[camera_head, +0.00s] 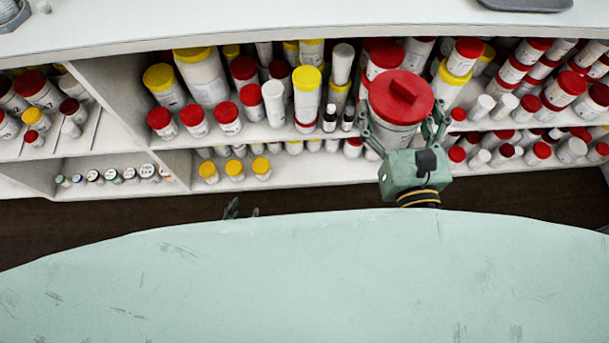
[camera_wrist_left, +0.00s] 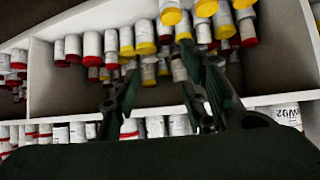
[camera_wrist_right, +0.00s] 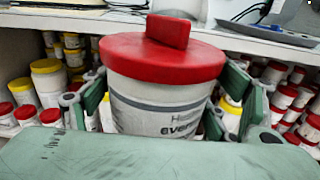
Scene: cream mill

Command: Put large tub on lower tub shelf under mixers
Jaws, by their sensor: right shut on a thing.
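The large tub (camera_head: 400,98) is white with a red lid and a raised red handle. My right gripper (camera_head: 405,128) is shut on it and holds it upright in front of the shelves. The tub also shows large in the right wrist view (camera_wrist_right: 160,100), between the fingers. My left gripper (camera_head: 240,212) shows only its fingertips past the pale green surface in the head view. In the left wrist view its fingers (camera_wrist_left: 205,100) are apart with nothing between them.
The upper shelf (camera_head: 265,131) is crowded with red-lidded and yellow-lidded tubs. A white counter (camera_head: 250,27) runs above the shelves, with a grey tray (camera_head: 525,4) on it. A divider (camera_head: 120,90) separates the left bays. Dark floor lies in front.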

